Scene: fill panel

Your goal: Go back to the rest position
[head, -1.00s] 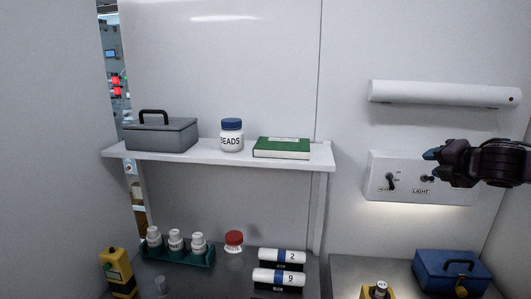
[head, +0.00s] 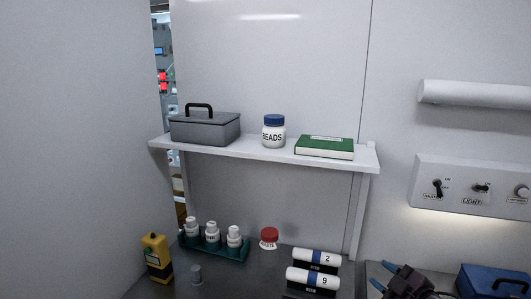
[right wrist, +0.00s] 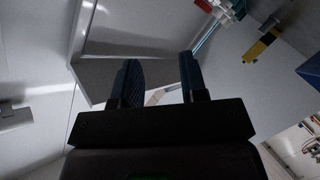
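My right gripper (head: 384,277) is low at the right in the head view, in front of the counter, with its blue fingertips showing beside the black-and-white cylinders. In the right wrist view its two fingers (right wrist: 158,80) stand apart with nothing between them. The gripper is clear of the light switch panel (head: 468,203) on the right wall. My left gripper is not in view.
A shelf (head: 300,160) holds a grey box (head: 205,130), a beads jar (head: 273,132) and a green book (head: 324,147). Below are white bottles (head: 212,232), a red-lidded jar (head: 269,237), numbered cylinders (head: 314,277), a yellow device (head: 157,258) and a blue case (head: 492,281).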

